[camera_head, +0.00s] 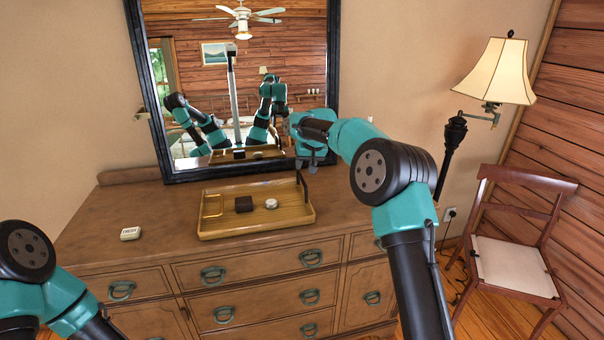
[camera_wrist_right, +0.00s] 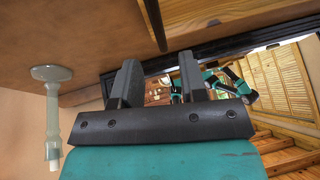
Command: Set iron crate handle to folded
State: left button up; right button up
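A shallow wooden tray (camera_head: 305,218) sits on the dresser, with a brass loop handle (camera_head: 212,206) at its left end and a dark handle (camera_head: 302,188) standing up at its right end. I see no separate iron crate. My right gripper (camera_head: 308,160) is just above and behind the dark handle, apart from it as far as I can tell. In the right wrist view its two fingers (camera_wrist_right: 157,80) are spread with nothing between them. A dark bar (camera_wrist_right: 153,24), likely the same handle, shows beyond them beside the tray (camera_wrist_right: 205,15). My left gripper is out of view.
The tray holds a dark brown block (camera_head: 243,204) and a small round tin (camera_head: 271,204). A small cream box (camera_head: 130,234) lies left on the dresser (camera_head: 160,215). A black-framed mirror (camera_head: 333,60) stands behind. A pale stemmed object (camera_wrist_right: 53,115) shows in the wrist view.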

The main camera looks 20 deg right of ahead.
jog(key=shift+x, duration=2.65)
jog(key=shift+c, duration=0.4)
grip_shut()
